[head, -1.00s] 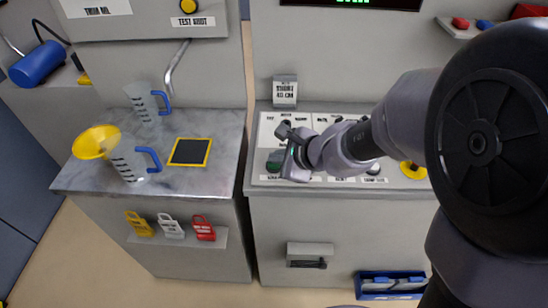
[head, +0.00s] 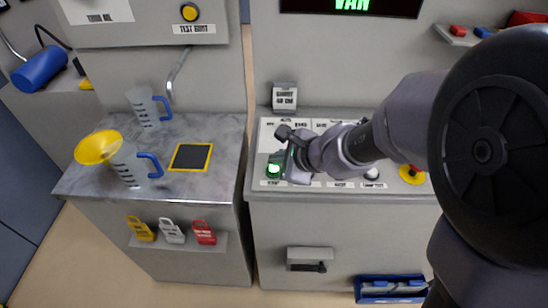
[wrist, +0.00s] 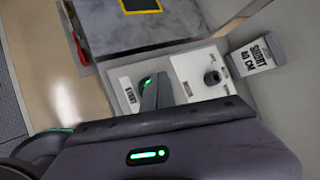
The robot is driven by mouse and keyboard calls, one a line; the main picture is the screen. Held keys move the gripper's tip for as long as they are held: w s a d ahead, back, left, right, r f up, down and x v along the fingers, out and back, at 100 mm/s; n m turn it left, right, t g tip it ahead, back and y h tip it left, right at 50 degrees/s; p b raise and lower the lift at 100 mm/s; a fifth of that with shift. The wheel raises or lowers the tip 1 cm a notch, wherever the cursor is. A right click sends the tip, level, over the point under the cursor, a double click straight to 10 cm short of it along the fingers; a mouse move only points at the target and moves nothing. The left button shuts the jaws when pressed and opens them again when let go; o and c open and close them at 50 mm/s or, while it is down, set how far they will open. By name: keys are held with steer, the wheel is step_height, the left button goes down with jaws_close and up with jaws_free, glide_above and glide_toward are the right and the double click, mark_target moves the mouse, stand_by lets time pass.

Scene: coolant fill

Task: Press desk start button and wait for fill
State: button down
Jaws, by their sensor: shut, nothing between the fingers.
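The start button (head: 273,170) glows bright green at the left of the sloped desk panel (head: 262,140). It also shows in the wrist view (wrist: 145,82), partly hidden by a finger. My gripper (head: 284,166) is shut and empty, with its tip right at the button's edge. I cannot tell whether it still touches the button. A display (head: 352,6) above the desk shows green letters, cut off at the top of the view.
Left of the desk, a bench (head: 80,185) holds two clear jugs (head: 126,165), one with a yellow funnel (head: 97,147), and a yellow-edged black pad (head: 191,157). A small sign box (head: 284,97) stands behind the panel.

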mark_target(277, 171)
step_height(277, 171, up, 5)
steer(key=p, duration=0.4)
steer(key=shift+r, duration=0.1)
stand_by(0.8)
steer(key=s+r+n, duration=0.5)
steer(key=s+r, duration=0.1)
steer(key=r, duration=0.1)
steer(key=s+d+r+n+h, duration=0.1)
steer(key=s+d+n, duration=0.3)
steer(key=s, duration=0.4)
steer(key=s+d+r+n+g+h, duration=0.1)
steer(key=s+d+n+h, duration=0.2)
steer(key=s+d+n, duration=0.2)
steer(key=s, duration=0.3)
steer(key=shift+s+d+n, duration=0.25)
steer(key=shift+n, duration=0.05)
steer(key=shift+d+r, duration=0.1)
